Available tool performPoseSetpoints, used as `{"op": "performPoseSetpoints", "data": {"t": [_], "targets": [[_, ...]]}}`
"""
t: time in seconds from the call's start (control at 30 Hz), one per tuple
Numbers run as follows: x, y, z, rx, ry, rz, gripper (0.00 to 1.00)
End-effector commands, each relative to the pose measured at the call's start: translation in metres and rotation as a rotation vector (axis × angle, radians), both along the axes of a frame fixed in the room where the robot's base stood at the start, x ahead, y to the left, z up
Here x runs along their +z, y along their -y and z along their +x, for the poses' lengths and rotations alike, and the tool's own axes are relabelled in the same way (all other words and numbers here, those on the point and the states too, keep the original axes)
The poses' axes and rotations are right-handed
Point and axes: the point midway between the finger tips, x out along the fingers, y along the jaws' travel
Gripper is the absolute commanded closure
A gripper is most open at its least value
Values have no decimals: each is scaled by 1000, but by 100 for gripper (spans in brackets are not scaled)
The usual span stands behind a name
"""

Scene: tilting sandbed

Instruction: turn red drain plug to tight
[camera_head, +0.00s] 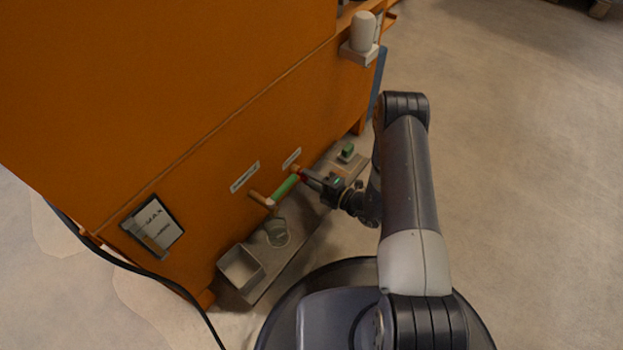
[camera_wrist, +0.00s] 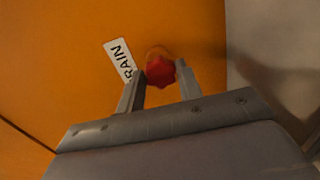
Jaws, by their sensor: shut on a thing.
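The red drain plug (camera_wrist: 160,71) is a lobed knob on a brass-coloured fitting in the orange wall, next to a white label (camera_wrist: 120,60) of which "RAIN" can be read. My gripper (camera_wrist: 162,84) has its two fingers on either side of the plug and is shut on it. In the head view my gripper (camera_head: 306,177) reaches the orange wall from the right, and only a sliver of red shows at its tips. The plug's turn angle cannot be told.
A green-handled valve (camera_head: 286,187) sits just left of my gripper. Below are a clear cup (camera_head: 277,232) and a grey open box (camera_head: 240,269) on a shelf, with a green-topped item (camera_head: 347,151) farther back. A black cable (camera_head: 150,272) hangs at left.

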Motion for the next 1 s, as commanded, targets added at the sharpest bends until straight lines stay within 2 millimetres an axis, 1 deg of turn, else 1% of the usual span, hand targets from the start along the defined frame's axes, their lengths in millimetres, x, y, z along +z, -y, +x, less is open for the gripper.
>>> {"op": "performPoseSetpoints", "data": {"t": [0.1,0.13,0.37,0.6,0.7,0.83,1.0], "targets": [[-1,1,1,-4,0,-2,89],[-1,1,1,-4,0,-2,64],[-1,1,0,-2,0,-2,46],[0,1,0,-1,0,-1,45],[1,5,-3,-2,0,-2,45],[4,18,-12,-5,-2,-1,45],[7,43,-31,-8,-2,-1,45]]}}
